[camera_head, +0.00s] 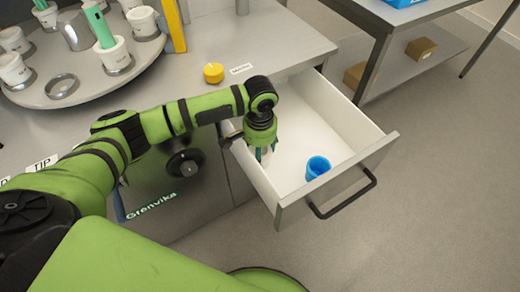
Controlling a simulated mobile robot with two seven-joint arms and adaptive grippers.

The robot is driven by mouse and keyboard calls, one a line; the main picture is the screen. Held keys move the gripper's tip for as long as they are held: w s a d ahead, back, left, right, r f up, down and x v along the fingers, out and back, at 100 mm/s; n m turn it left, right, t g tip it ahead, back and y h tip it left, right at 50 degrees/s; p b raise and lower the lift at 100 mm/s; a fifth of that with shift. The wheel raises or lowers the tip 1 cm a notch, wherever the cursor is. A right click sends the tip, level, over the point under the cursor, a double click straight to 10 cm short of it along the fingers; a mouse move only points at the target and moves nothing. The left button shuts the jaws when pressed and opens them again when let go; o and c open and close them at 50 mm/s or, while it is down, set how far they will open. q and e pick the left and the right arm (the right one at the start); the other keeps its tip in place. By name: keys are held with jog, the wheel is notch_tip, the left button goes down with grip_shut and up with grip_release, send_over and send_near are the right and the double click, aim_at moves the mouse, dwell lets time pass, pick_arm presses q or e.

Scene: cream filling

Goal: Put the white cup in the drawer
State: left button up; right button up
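The drawer (351,181) is pulled open from the grey counter, and its white inside shows. A blue cup (317,168) lies in it near the front. My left gripper (263,153) points down over the left rear part of the drawer. Something pale shows between its fingers; I cannot tell if it is a white cup or the drawer's white inside. White cups (14,69) stand in ring holders on the round tray at upper left, some with green tools in them. My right gripper is not in view.
An empty ring holder (62,86) is at the front of the round tray (100,92). A yellow knob-like object (213,73) sits on the counter behind the drawer. A metal table (408,72) with cardboard boxes stands at upper right. The right part of the drawer is clear.

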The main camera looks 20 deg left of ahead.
pick_arm(q)
jog(key=o, duration=1.2)
jog(key=shift+f, duration=0.1)
notch_tip(320, 180, up, 12)
jog(key=shift+r+p, duration=0.2)
jog(key=shift+p, duration=0.4)
